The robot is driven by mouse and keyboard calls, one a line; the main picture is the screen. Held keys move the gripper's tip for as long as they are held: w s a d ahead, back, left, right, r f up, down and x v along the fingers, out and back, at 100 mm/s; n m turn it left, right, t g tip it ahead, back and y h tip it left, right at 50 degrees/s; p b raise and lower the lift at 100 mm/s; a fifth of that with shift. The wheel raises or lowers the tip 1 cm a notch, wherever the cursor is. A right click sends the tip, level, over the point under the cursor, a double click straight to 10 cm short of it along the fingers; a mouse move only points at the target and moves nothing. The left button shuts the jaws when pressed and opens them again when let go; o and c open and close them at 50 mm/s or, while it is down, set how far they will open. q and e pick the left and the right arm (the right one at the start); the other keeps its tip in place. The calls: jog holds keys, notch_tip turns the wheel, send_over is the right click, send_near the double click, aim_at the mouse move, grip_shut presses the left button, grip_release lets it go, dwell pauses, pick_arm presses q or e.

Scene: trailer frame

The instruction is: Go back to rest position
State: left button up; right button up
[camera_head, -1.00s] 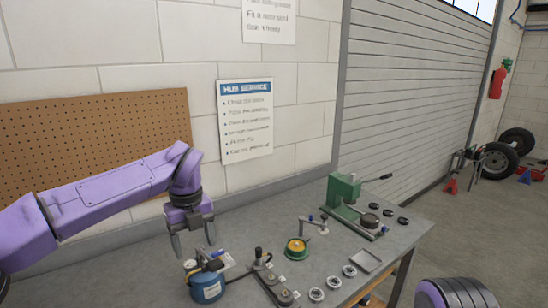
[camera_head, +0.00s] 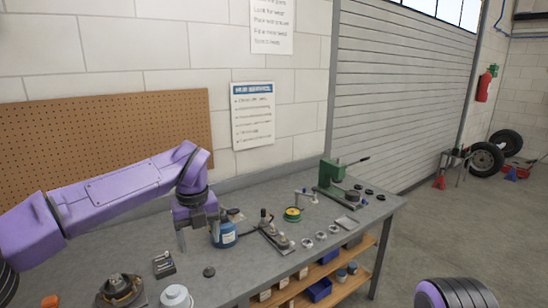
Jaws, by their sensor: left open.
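My left gripper (camera_head: 197,235) is open and points down over the left half of the grey workbench (camera_head: 130,244). Its fingers are in front of and beside a blue canister (camera_head: 224,234), and no object shows between them. I cannot tell whether a finger touches the canister. My left arm is purple and comes in from the left. A purple part of my right arm shows at the bottom right, but the right gripper is out of view.
A shelf (camera_head: 322,268) holds blue bins. Open floor lies right.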

pick_arm(q)
jog(key=w+a+f+m+t+y, duration=0.2)
jog(key=w+f+m+y, duration=0.1)
jog(key=w+f+m, duration=0.15)
jog(key=s+f+m+t+y+b, duration=0.1)
jog(key=s+f+m+t+b, duration=0.3)
jog(key=f+m, duration=0.75)
jog(key=s+f+m+t, duration=0.1)
jog(key=s+f+m, duration=0.55)
jog(key=f, duration=1.05)
jog(key=s+a+f+m+g+b, duration=0.1)
jog(key=s+a+f+m+b, duration=0.1)
jog(key=s+f, duration=0.4)
jog(key=s+a+f+m+g+b, duration=0.2)
jog(key=s+a+f+m, duration=0.3)
jog(key=s, duration=0.9)
jog(key=s+a+f+m+g+h+b, duration=0.1)
jog(key=s+f+m, duration=0.4)
jog(key=s, duration=0.5)
notch_tip(320, 180, down, 2)
jog(key=a+b, duration=0.1)
jog(key=a, duration=0.1)
jog(key=shift+s+a+f+g+b, duration=0.15)
jog(key=shift+s+a+g+b, duration=0.15)
jog(key=shift+s+g+b, duration=0.1)
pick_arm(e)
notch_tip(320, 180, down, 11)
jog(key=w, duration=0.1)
